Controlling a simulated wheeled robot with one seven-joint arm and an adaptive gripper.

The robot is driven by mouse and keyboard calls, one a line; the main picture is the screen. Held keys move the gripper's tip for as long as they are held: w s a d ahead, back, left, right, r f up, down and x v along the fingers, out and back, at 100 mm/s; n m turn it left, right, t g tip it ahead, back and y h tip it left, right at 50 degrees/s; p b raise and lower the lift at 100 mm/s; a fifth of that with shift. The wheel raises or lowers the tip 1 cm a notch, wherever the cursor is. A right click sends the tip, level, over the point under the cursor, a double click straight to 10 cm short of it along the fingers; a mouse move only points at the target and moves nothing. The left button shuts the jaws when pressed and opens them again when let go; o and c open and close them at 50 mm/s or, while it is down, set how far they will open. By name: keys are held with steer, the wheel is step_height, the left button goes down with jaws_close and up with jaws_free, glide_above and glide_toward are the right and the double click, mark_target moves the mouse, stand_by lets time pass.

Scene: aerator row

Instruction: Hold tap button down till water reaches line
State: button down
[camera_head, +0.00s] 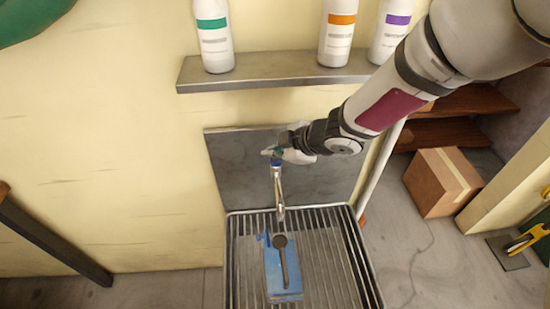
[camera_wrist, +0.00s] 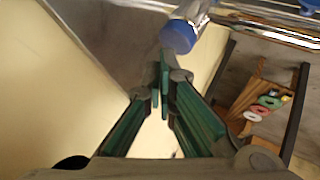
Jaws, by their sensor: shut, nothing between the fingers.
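A slim metal tap (camera_head: 279,197) stands in front of the grey back plate, with a blue button (camera_head: 276,163) on top. The blue button also shows in the wrist view (camera_wrist: 178,38), just beyond my fingertips. My gripper (camera_head: 271,152) is shut and empty, close above the button. Its green-padded fingers meet in the wrist view (camera_wrist: 163,78). I cannot tell whether they touch the button. Below the tap, a blue rectangular thing (camera_head: 271,275) lies or stands on the grille, with a dark round-ended bar (camera_head: 284,263) over it. I can make out no running water, water level or fill line.
The slatted metal grille (camera_head: 340,250) spreads below the tap, against the grey back plate (camera_head: 230,170). A shelf (camera_head: 270,80) above holds white bottles with green (camera_head: 213,35), orange (camera_head: 337,32) and purple (camera_head: 391,30) labels. A cardboard box (camera_head: 440,182) stands at right.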

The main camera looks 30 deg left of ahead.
mark_target(275, 162)
steer(key=shift+r, duration=0.4)
steer(key=shift+r+p, duration=1.4)
steer(key=shift+r, duration=1.15)
steer(key=shift+d+f, duration=0.1)
